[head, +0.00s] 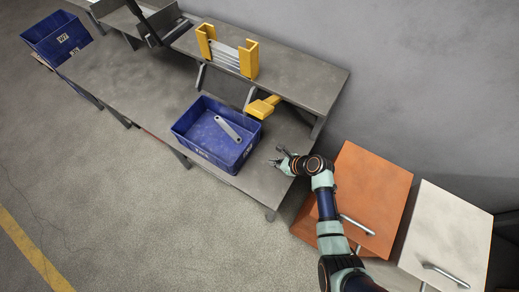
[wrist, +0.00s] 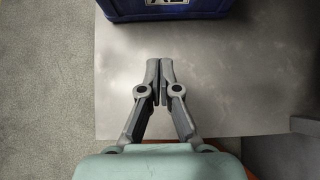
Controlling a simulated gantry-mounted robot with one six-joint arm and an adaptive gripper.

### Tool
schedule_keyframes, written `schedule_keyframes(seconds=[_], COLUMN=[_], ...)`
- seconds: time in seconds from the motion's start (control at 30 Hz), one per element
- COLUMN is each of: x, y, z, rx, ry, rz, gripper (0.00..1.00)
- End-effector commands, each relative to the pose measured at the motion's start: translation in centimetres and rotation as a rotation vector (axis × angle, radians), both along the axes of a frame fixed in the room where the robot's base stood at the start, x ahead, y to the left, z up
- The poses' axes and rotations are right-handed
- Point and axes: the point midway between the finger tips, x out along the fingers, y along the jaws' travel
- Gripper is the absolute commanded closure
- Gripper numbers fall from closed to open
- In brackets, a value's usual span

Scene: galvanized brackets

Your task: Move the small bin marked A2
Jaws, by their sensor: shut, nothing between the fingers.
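A blue bin (head: 185,137) sits on the grey bench, with a grey flat bracket-like piece (head: 228,129) lying in it. Its front wall shows in the wrist view (wrist: 205,8), with part of a white label cut off at the top edge. Another blue bin (head: 42,33) stands at the far upper left with white labels too small to read. I cannot tell from the lettering which bin is A2. My gripper (head: 279,157) is just right of the nearer bin, apart from it. In the wrist view its fingertips (wrist: 160,72) are together and empty, over bare bench.
A raised grey shelf (head: 300,82) behind the bin carries a yellow holder (head: 248,60) with metal rods. A yellow piece (head: 263,107) is close behind the bin. Orange (head: 365,190) and white (head: 447,225) cabinets with handles stand at right. The bench left of the bin is clear.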

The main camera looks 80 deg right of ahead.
Motion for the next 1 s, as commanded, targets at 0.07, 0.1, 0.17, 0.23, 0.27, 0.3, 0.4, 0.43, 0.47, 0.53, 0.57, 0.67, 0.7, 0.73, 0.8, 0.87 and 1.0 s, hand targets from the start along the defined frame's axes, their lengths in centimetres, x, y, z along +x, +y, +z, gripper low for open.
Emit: schedule_keyframes(seconds=[0.07,0.1,0.17,0.23,0.27,0.3,0.4,0.43,0.47,0.53,0.57,0.67,0.7,0.73,0.8,0.87,1.0], x=[0.7,1.1,2.0,3.0,3.5,4.1,5.6,6.0,6.4,7.6,8.1,9.3,9.6,9.8,10.1,10.2,10.2], y=[-0.2,-0.4,-0.6,-1.0,-1.2,-1.4,-1.9,-2.0,-2.2,-2.6,-2.8,-3.2,-3.3,-3.4,-3.5,-3.5,-3.5], z=[-1.2,-1.8,-2.7,-3.9,-4.4,-5.1,-6.6,-7.1,-7.5,-7.4,-7.3,-7.2,-7.1,-7.0,-6.9,-6.8,-6.7], rx=[-0.001,-0.002,-0.002,-0.003,-0.003,-0.003,-0.005,-0.004,-0.003,-0.007,-0.007,-0.005,-0.005,-0.005,-0.004,-0.004,-0.004], ry=[0.0,0.001,0.001,0.001,0.001,0.002,0.002,0.003,0.002,0.0,0.001,0.002,0.002,0.002,0.003,0.003,0.002], rz=[0.003,0.004,0.005,0.007,0.006,0.006,0.006,0.006,0.006,0.008,0.007,0.007,0.006,0.005,0.005,0.005,0.004], gripper=[1.0,1.0,1.0,1.0,1.0,1.0,1.0,1.0,1.0,1.0,1.0,1.0,1.0,1.0,1.0,1.0,1.0])
